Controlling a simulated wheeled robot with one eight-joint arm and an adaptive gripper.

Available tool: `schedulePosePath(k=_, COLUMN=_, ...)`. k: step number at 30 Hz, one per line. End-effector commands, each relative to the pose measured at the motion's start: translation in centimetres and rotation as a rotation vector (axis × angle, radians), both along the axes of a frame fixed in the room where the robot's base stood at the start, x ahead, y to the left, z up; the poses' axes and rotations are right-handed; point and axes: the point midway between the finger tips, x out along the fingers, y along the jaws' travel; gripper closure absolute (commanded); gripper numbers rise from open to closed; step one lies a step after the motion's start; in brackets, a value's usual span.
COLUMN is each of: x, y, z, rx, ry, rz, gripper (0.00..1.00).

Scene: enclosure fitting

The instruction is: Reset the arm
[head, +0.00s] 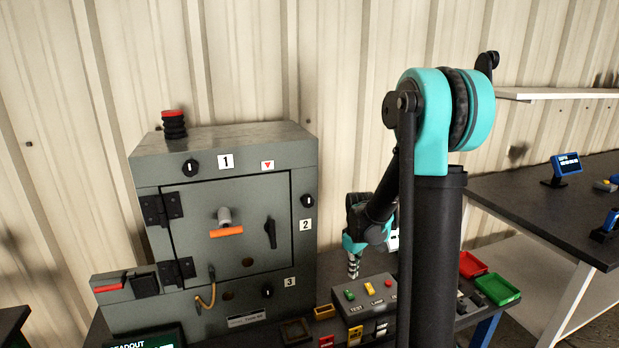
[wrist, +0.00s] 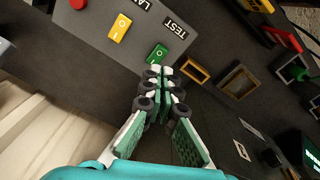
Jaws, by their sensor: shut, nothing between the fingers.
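My arm stands in front of the bench in the head view, to the right of a grey enclosure (head: 226,210). My gripper (head: 353,272) points down close above the switch box (head: 375,296), near its green TEST switch. In the wrist view my gripper (wrist: 166,76) is shut with its fingertips together and nothing between them. Its tips overlap the area beside the green switch (wrist: 157,54); I cannot tell whether they touch it. Part of the arm is hidden behind my dark column.
The enclosure has a closed door with an orange-handled knob (head: 226,231) and a stack light (head: 174,124) on top. Another table (head: 560,210) stands at right.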

Motion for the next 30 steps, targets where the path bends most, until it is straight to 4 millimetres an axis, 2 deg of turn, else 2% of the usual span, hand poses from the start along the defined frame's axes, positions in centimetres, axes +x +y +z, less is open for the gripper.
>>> schedulePosePath(k=1, x=-1.4, y=-0.3, z=0.8, rx=0.004, ry=-0.017, rz=-0.039, gripper=1.00)
schedulePosePath(k=9, x=-7.7, y=-1.6, z=3.4, rx=0.036, ry=-0.121, rz=-0.276, gripper=1.00)
schedulePosePath(k=18, x=-14.8, y=-2.8, z=4.0, rx=0.094, ry=-0.229, rz=-0.534, gripper=1.00)
schedulePosePath(k=24, x=-18.1, y=-3.2, z=3.3, rx=0.133, ry=-0.283, rz=-0.663, gripper=1.00)
schedulePosePath(k=30, x=-19.3, y=-3.3, z=3.0, rx=0.150, ry=-0.303, rz=-0.713, gripper=1.00)
